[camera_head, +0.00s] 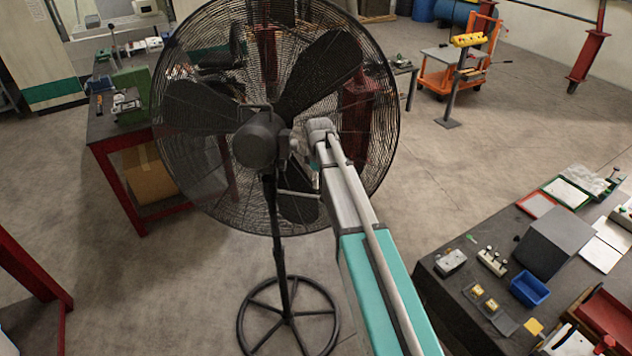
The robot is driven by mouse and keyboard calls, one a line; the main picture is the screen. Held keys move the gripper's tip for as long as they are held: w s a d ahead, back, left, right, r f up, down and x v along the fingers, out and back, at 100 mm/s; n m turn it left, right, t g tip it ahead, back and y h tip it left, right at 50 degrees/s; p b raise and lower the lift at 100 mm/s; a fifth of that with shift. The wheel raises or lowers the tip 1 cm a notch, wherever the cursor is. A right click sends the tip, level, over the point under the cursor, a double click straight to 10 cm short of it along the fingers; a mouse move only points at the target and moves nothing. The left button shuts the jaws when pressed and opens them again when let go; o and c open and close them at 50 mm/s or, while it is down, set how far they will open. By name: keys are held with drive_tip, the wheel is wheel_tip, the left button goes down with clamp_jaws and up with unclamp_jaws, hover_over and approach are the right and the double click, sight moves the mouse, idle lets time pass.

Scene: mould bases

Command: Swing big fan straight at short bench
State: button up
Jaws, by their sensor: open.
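The big fan (260,138) is a black pedestal fan on a round spoked floor ring (288,318). It stands upright in the middle of the view, the back of its motor facing me and its round cage facing away. My gripper (298,142) is open at the right side of the motor housing, in front of the cage. I cannot tell whether it touches the fan. A bench with red legs (112,177) stands behind the fan on the left, and a small low table (408,71) shows behind its right edge. I cannot tell which is the short bench.
A dark workbench (440,292) at the lower right holds a grey block (553,240), a blue bin (530,289) and small parts. An orange cart (459,70) and a post with a yellow top (459,85) stand at the back right.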

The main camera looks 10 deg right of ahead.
drive_tip(key=shift+n, duration=0.8)
drive_tip(key=w+r+p, duration=0.3)
drive_tip(key=w+r, duration=0.1)
drive_tip(key=shift+r, duration=0.1)
drive_tip(key=shift+s, duration=0.1)
drive_tip(key=b, duration=1.4)
approach(316, 193)
drive_tip(key=s+f, duration=0.1)
drive_tip(key=f, duration=0.1)
drive_tip(key=s+f, duration=0.1)
drive_tip(key=f, duration=0.1)
drive_tip(key=s+f, duration=0.2)
drive_tip(key=shift+s+a, duration=0.1)
drive_tip(key=shift+a, duration=0.25)
clamp_jaws()
drive_tip(key=shift+a, duration=0.1)
